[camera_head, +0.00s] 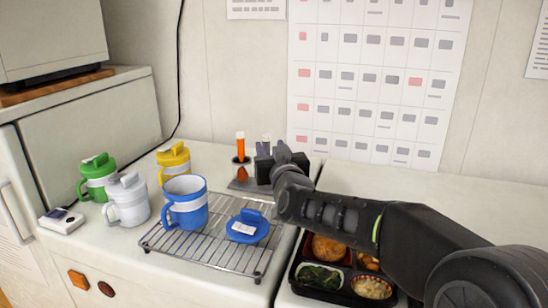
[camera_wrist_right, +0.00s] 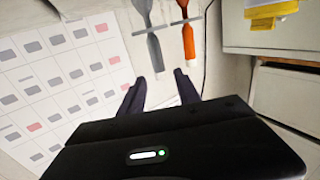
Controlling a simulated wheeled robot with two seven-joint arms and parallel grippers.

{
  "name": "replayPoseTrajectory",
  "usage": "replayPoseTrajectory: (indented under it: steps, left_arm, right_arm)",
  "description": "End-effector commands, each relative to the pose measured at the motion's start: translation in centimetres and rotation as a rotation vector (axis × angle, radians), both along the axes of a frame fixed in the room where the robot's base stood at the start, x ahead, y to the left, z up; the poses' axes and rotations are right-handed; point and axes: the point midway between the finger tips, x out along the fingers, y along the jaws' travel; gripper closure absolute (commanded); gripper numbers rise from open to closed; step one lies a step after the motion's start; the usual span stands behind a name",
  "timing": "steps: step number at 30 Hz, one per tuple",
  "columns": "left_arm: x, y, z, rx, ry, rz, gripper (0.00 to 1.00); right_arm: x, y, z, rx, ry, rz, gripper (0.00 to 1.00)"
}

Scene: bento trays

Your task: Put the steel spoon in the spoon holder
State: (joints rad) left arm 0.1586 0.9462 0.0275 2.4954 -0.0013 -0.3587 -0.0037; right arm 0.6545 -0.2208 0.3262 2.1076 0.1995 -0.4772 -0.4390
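The steel spoon shows in the right wrist view as a grey spoon (camera_wrist_right: 153,48), its handle end in line with the gap between my fingers. In the head view a grey handle (camera_head: 265,143) stands upright beside the orange utensil; my gripper hides its lower part. The spoon holder (camera_head: 237,185) is at the back of the counter, partly hidden. My right gripper (camera_head: 264,166) is at the holder's right side. Its fingers (camera_wrist_right: 160,87) are apart, with no visible contact on the spoon. My left gripper is not in view.
An orange utensil (camera_head: 240,146) stands in the holder. A wire rack (camera_head: 205,251) bears a blue mug (camera_head: 186,205) and a blue lid (camera_head: 247,227). Green (camera_head: 97,178), white (camera_head: 127,200) and yellow (camera_head: 173,161) mugs stand left. A bento tray (camera_head: 318,290) lies below my right arm.

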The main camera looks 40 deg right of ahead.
Motion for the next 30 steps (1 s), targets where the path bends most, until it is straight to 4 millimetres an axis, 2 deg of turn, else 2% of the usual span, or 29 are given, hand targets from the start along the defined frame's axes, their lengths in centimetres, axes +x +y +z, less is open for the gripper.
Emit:
replayPoseTrajectory:
  steps: [3,8,30]
  left_arm:
    - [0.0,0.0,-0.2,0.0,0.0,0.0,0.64]
    - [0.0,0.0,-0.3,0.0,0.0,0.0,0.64]
    - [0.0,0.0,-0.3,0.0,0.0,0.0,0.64]
  right_arm:
    - [-1.9,0.9,0.0,-0.002,0.0,0.001,0.61]
    - [-3.0,1.4,0.0,0.0,0.0,0.0,0.61]
    - [-3.1,1.5,0.0,0.0,0.001,0.0,0.61]
